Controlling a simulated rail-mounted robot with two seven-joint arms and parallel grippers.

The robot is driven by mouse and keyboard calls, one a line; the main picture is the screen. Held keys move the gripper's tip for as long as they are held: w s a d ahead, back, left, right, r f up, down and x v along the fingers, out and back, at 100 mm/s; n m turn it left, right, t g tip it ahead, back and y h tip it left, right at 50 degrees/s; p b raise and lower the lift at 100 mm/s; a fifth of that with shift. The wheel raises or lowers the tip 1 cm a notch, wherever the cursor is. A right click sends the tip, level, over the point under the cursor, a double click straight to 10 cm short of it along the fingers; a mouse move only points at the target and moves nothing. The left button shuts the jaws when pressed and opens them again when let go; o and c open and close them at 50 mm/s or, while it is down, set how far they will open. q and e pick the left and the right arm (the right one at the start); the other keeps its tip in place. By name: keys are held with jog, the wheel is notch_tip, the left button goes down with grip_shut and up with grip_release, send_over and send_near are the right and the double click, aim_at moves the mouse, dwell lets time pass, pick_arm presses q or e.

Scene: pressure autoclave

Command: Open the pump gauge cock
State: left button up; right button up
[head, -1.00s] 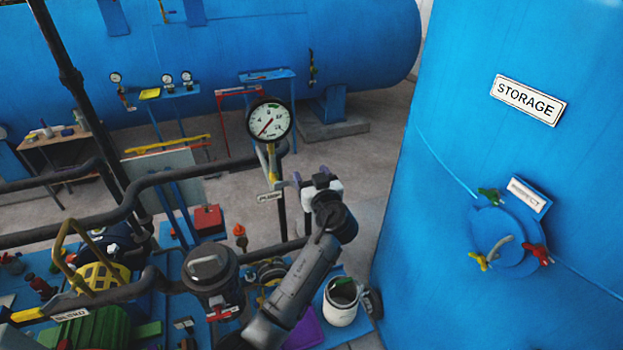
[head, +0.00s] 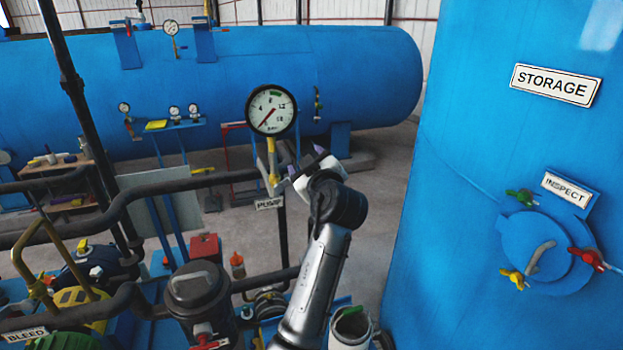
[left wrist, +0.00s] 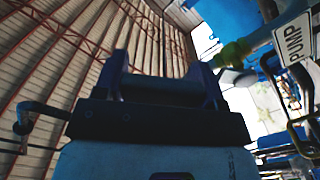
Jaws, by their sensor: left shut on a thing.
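The pump gauge (head: 271,110) is a round white dial on a yellow stem (head: 272,160), above a black pipe. The PUMP sign (head: 269,203) hangs below it and also shows at the right of the left wrist view (left wrist: 297,42). My left gripper (head: 302,160) is beside the stem, on its right, with its arm rising from below. It is shut on the gauge cock handle, which is mostly hidden by the fingers. My right gripper is out of view.
The blue storage tank (head: 480,150) stands close on the right, with an inspection hatch (head: 545,252). Black pipes (head: 150,190) run to the left. A dark pump pot (head: 198,295) and a white bucket (head: 350,330) stand below. Floor is free behind the gauge.

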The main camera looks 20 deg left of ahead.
pick_arm(q)
jog(key=shift+s+r+n, duration=0.1)
jog(key=shift+r+n, duration=0.05)
jog(key=shift+n, duration=0.15)
jog(key=shift+a+r, duration=0.1)
jog(key=o, duration=1)
jog(key=shift+s+d+b, duration=0.4)
jog(key=shift+s+b, duration=0.05)
jog(key=b+v, duration=0.2)
jog(key=v, duration=1)
jog(key=shift+s+d+b, duration=0.2)
jog(key=shift+s+b, duration=0.1)
jog(key=shift+b, duration=0.05)
